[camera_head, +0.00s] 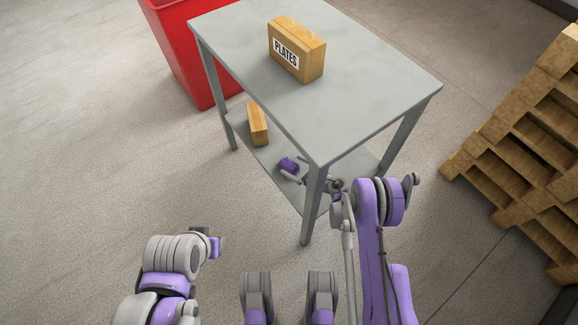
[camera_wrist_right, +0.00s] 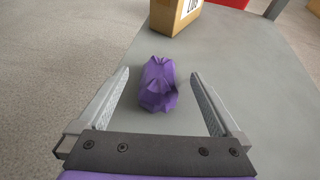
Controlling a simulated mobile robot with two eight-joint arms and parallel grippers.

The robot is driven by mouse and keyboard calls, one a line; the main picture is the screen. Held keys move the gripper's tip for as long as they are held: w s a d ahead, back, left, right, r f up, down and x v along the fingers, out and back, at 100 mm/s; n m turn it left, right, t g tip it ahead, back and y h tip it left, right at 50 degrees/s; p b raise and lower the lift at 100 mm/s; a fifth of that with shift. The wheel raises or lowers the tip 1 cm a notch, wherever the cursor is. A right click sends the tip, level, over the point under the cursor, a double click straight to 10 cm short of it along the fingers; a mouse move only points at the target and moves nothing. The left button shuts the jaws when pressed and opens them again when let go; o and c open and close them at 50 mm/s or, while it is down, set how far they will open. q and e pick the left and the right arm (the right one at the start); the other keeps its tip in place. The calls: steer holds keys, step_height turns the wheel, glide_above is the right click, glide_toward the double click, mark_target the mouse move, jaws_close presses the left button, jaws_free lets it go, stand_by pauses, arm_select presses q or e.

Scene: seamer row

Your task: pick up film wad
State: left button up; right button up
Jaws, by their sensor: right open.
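The film wad (camera_wrist_right: 160,84) is a crumpled purple lump on the grey lower shelf (camera_wrist_right: 235,60) of a table. It also shows in the head view (camera_head: 288,163). My right gripper (camera_wrist_right: 160,74) is open, with one finger on each side of the wad's outline in the wrist view. Gaps show between the wad and both fingers there, and nothing is held. In the head view my right gripper (camera_head: 293,171) reaches in under the tabletop, partly hidden by a table leg. My left gripper (camera_head: 216,247) is at the lower left, away from the table; its fingers are not clear.
A cardboard box (camera_head: 257,124) stands farther along the lower shelf. A box marked PLATES (camera_head: 298,48) is on the tabletop (camera_head: 345,95). A table leg (camera_head: 313,205) stands close to my right arm. A red bin (camera_head: 185,45) is behind; wooden pallets (camera_head: 530,130) are at right.

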mark_target(291, 165)
steer(key=b+x, duration=0.1)
steer(key=x, duration=0.2)
steer(key=shift+w+a+f, duration=0.1)
steer(key=shift+a+f, duration=0.05)
steer(key=shift+f, duration=0.1)
steer(key=c, duration=1.4)
steer(key=shift+r, duration=0.1)
